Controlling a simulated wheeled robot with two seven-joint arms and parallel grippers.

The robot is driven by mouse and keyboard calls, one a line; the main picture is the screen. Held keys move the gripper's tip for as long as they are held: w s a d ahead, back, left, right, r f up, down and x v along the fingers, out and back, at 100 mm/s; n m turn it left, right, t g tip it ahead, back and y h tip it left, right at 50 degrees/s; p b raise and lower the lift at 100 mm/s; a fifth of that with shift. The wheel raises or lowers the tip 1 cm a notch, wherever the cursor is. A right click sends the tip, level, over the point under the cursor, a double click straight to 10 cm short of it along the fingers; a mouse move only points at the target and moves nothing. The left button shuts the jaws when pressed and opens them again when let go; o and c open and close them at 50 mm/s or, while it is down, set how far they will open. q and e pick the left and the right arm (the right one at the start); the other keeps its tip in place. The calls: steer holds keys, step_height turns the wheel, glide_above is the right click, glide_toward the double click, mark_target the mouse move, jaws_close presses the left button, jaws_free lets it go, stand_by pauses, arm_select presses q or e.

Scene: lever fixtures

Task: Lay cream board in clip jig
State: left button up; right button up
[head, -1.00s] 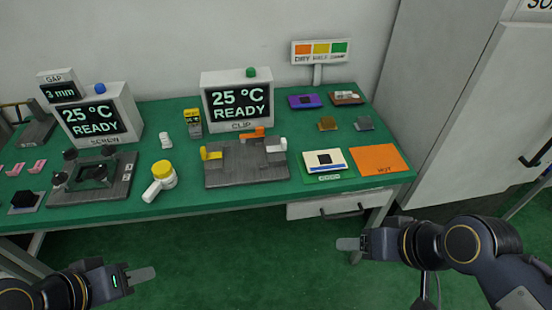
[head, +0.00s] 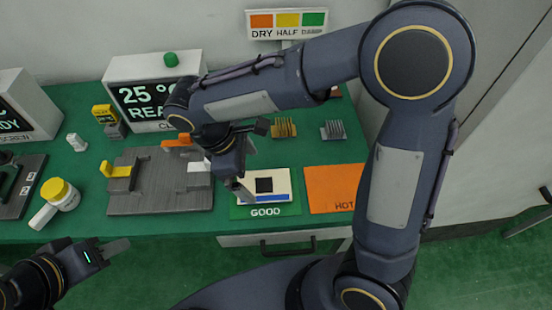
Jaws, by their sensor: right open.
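The cream board (head: 280,183), with a black square chip and a blue edge strip, lies on a green mat marked GOOD (head: 288,211). The clip jig (head: 150,205) is a grey plate left of the mat, with yellow (head: 117,170), orange (head: 177,142) and white (head: 197,167) clip levers. My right gripper (head: 240,190) is open and points down at the board's left edge, covering part of it. I cannot tell whether it touches the board. My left gripper (head: 116,247) is off the table's front edge, away from the board; its jaw opening is unclear.
An orange HOT mat (head: 333,188) lies right of the board. The READY display (head: 125,68) is behind the jig. My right arm hides part of the back of the table.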

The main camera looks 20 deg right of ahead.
mark_target(264, 185)
steer(key=shift+w+a+f+n, duration=0.15)
steer(key=shift+w+f+n, duration=0.15)
steer(key=shift+w+f, duration=0.05)
steer(key=shift+w+f+h, duration=0.1)
steer(key=shift+f+h, duration=0.2)
steer(key=x, duration=0.7)
steer(key=shift+w+d, duration=0.2)
steer(key=shift+d, duration=0.05)
steer(key=c, duration=0.9)
